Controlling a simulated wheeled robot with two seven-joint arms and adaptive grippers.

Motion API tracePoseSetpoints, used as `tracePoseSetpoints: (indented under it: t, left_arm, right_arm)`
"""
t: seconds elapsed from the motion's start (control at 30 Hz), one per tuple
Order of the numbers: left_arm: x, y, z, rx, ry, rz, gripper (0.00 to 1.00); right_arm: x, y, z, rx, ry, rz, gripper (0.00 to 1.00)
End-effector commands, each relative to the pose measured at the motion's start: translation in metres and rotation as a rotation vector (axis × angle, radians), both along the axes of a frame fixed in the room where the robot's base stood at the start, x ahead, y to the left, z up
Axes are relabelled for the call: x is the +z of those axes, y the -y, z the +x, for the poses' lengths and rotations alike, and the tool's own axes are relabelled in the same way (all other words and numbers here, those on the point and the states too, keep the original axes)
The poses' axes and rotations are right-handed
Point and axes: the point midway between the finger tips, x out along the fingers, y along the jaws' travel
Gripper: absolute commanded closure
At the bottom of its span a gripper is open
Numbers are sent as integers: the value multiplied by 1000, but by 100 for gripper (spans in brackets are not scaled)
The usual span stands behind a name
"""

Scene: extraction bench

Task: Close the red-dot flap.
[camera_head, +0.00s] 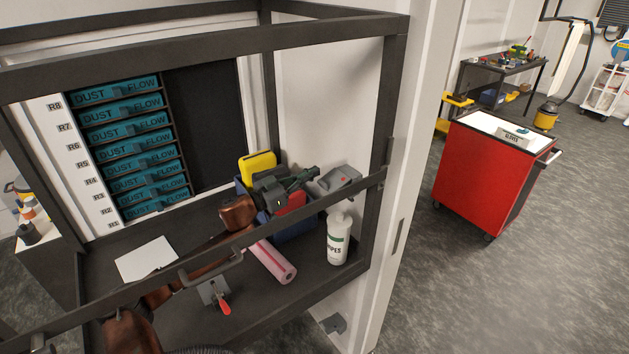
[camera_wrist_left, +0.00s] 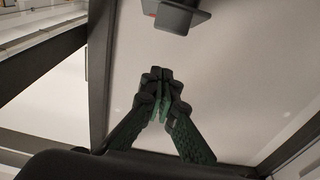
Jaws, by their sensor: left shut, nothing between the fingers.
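The red-dot flap (camera_head: 338,187) is a small grey piece with a red dot, sticking out from the pale side panel inside the dark frame. A dark block with a bit of red, which seems to be the flap (camera_wrist_left: 180,14), shows at the top edge of the left wrist view. My left gripper (camera_head: 308,174) is just left of the flap in the head view, with a small gap seeming to lie between them. Its fingers are shut and empty; the closed tips (camera_wrist_left: 160,75) point toward the flap in the left wrist view. My right gripper is out of view.
A dark frame bar (camera_head: 350,194) crosses in front. A red cart (camera_head: 478,170) stands right.

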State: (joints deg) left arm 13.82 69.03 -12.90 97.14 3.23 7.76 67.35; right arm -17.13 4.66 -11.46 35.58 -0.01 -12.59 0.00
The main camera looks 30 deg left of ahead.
Motion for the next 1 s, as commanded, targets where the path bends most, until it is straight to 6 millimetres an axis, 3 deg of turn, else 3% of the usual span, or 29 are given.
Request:
tracePoseSetpoints:
  t: [0.1,0.3,1.0]
  left_arm:
    - [-22,2,5,1,-8,-6,100]
    - [-36,4,9,0,-6,-4,100]
    - [-46,4,9,0,42,-25,100]
  right_arm:
    - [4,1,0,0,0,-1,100]
    - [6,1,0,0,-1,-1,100]
    - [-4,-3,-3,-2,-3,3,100]
